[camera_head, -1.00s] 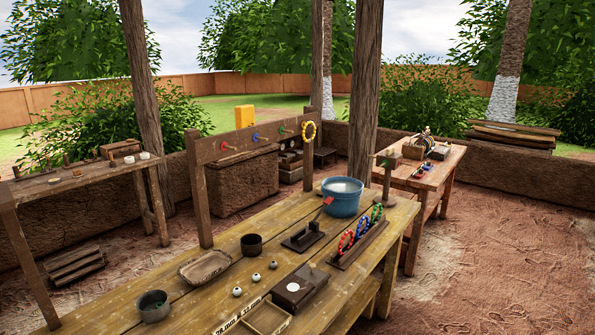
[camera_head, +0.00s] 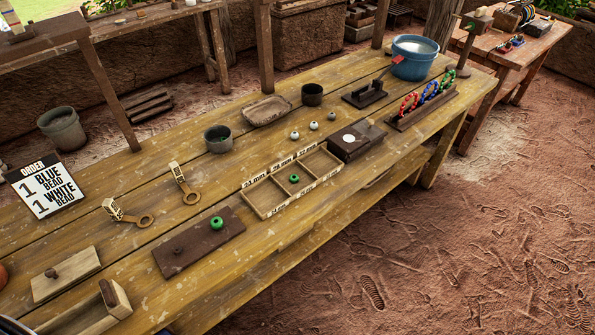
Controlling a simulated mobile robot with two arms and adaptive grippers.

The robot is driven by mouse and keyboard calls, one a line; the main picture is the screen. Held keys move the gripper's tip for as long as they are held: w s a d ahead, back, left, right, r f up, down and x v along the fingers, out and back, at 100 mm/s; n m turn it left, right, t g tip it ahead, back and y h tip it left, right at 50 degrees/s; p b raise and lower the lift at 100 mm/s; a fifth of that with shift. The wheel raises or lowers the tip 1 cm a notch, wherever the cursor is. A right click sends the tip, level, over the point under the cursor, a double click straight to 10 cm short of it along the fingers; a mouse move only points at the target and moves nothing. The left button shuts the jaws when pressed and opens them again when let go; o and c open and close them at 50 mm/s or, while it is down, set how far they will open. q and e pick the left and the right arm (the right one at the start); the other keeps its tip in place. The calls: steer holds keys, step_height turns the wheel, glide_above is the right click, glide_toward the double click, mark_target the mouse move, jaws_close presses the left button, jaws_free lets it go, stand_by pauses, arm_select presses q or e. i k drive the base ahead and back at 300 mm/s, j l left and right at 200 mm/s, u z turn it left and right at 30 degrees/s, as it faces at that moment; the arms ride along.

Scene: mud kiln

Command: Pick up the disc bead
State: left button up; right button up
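A round green bead with a dark hole (camera_head: 217,223) sits on a dark brown board (camera_head: 180,262) at the front of the wooden table. Another green bead (camera_head: 294,179) lies in the middle compartment of a three-part wooden tray (camera_head: 262,205). A flat white disc (camera_head: 348,138) shows on top of a dark box (camera_head: 368,131). I cannot tell for sure which of these is the disc bead. Neither of my grippers is in view.
An order sign (camera_head: 46,190) reads one blue bead, one white bead. Two brass ring-ended tools (camera_head: 190,197), a grey pot (camera_head: 218,139), a dark cup (camera_head: 312,94), a shallow dish (camera_head: 267,111), a blue bucket (camera_head: 413,62) and a rack of coloured bead rings (camera_head: 425,109) stand on the table.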

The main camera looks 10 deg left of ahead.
mark_target(218, 221)
steer(key=j+u, duration=0.55)
steer(key=u, duration=0.2)
steer(key=i+l, duration=0.05)
